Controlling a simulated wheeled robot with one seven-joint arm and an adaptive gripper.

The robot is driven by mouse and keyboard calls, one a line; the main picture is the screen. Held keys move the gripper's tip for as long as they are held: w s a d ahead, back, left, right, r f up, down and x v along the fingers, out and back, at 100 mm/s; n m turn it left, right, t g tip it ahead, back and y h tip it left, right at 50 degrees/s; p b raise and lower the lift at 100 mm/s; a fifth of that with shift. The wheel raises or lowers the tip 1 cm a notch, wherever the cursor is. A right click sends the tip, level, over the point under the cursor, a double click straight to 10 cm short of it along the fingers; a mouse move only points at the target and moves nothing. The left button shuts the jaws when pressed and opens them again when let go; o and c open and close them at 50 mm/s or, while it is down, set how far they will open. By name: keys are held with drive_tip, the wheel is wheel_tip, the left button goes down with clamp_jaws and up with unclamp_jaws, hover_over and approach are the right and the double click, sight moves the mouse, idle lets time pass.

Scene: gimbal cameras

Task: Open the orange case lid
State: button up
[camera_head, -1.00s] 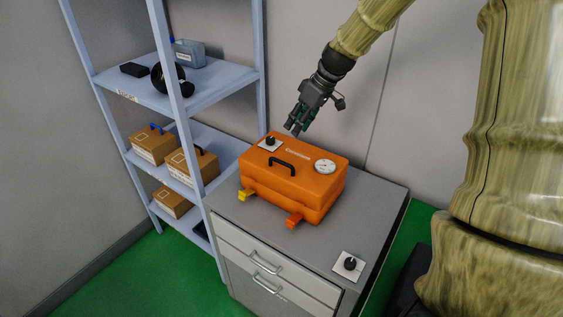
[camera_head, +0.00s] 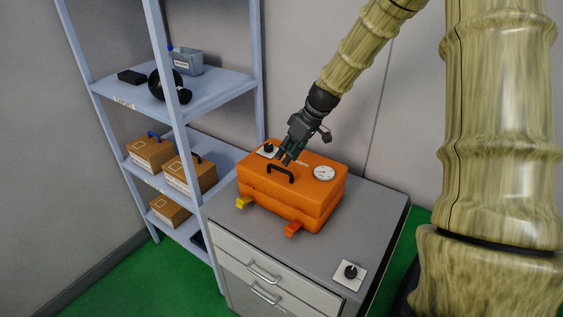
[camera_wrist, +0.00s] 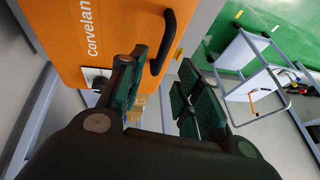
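The orange case (camera_head: 300,198) sits shut on the grey cabinet top, with a black handle (camera_head: 280,173) on its lid and a round white gauge at the lid's right. A yellow latch (camera_head: 244,202) and an orange latch (camera_head: 293,229) stick out at its front. My gripper (camera_head: 284,161) is over the lid, just behind the handle. In the wrist view my gripper's two fingers (camera_wrist: 165,95) are apart with nothing between them. The lid (camera_wrist: 100,40) and the black handle (camera_wrist: 163,42) show beyond the left finger. I cannot tell whether a finger touches the lid.
A white plate with a black knob (camera_head: 268,149) is at the lid's back left, by my gripper. Another knob plate (camera_head: 349,274) lies on the cabinet top (camera_head: 376,215) at front right. A blue-grey shelf (camera_head: 215,92) with boxes stands to the left.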

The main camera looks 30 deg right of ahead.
sight(291, 169)
drive_tip(key=shift+p+x, duration=0.65)
drive_tip(key=shift+x, duration=1.75)
drive_tip(key=shift+f, duration=0.1)
drive_tip(key=shift+c, duration=0.2)
clamp_jaws()
